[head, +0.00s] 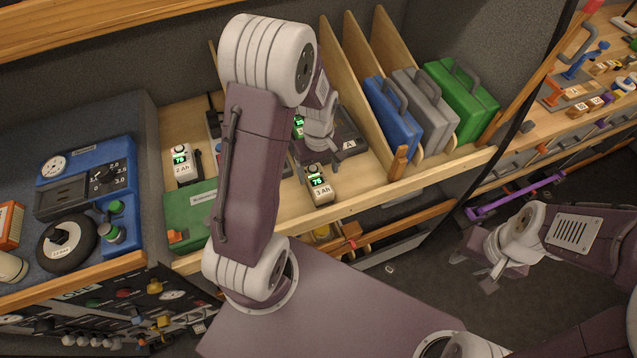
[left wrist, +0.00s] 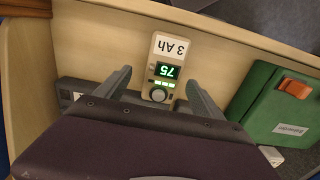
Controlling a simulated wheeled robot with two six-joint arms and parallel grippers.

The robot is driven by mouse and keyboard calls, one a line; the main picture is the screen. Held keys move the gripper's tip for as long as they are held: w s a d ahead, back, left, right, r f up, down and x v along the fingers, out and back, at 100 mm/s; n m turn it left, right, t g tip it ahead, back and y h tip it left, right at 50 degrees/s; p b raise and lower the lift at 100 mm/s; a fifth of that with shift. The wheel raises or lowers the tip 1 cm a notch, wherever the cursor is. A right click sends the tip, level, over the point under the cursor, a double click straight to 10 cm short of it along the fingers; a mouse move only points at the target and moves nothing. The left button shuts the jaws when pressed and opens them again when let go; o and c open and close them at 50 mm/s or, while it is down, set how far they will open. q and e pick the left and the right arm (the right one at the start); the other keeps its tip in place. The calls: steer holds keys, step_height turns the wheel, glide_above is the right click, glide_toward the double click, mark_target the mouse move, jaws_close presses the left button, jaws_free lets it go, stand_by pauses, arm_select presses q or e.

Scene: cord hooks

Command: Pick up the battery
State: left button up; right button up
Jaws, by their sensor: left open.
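A pale battery labelled "3 Ah" (head: 319,189) with a green lit display stands near the front edge of the wooden shelf. In the left wrist view the same battery (left wrist: 171,48) appears upside down, its display reading about 75. My left gripper (head: 318,160) is open just behind and above it. In the left wrist view its two fingers are on either side of the battery's knob end, with gaps visible. A second battery labelled "2 Ah" (head: 183,168) stands further left. Another green display (head: 298,124) is partly hidden behind my left arm. My right gripper (head: 478,268) hangs empty and open at the right, away from the shelf.
A green case (head: 190,215) lies left of the 3 Ah battery. Wooden dividers (head: 352,80) and upright blue (head: 391,118), grey and green cases stand to the right. A dark charger labelled "A" (head: 348,145) is close behind. Some bare shelf (head: 365,180) is free right of the battery.

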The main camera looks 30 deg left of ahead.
mark_target(318, 179)
arm_select(q)
steer(key=f, duration=0.2)
steer(key=s+f, duration=0.1)
steer(key=f, duration=0.1)
steer(key=shift+d, duration=0.1)
steer(key=shift+w+f, duration=0.15)
steer(key=c, duration=1.1)
jaws_close()
steer(key=r, duration=0.4)
steer(key=shift+d+r, duration=0.35)
steer(key=shift+d, duration=0.05)
steer(key=s+d+r, duration=0.1)
steer(key=d+r, duration=0.2)
steer(key=d, duration=0.2)
steer(key=s+d+r+b, duration=0.1)
steer(key=d+r, duration=0.2)
steer(key=d, duration=0.2)
steer(key=shift+d+r, duration=0.25)
steer(key=shift+d, duration=0.1)
